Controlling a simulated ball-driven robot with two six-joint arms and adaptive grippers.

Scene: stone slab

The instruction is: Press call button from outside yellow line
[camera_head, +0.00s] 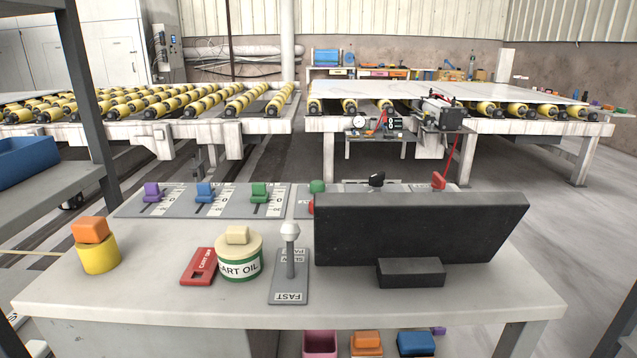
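Neither of my grippers is in the head view. On the grey control desk (440,303), a green round knob or button (317,186) stands at the back middle. A red round part (311,207) shows just below it, partly hidden by the black slab-like panel (415,230). I cannot tell whether either one is the call button. A thin yellowish line (30,253) runs in from the left edge to behind the desk; I cannot tell whether it is a floor marking.
The desk holds purple, blue and green sliders (205,193), a white-knobbed lever (290,250), an oil can (238,255), a red label plate (199,267) and a yellow cylinder (99,253) topped with an orange block. Roller conveyors (220,130) stand behind. Open floor lies right.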

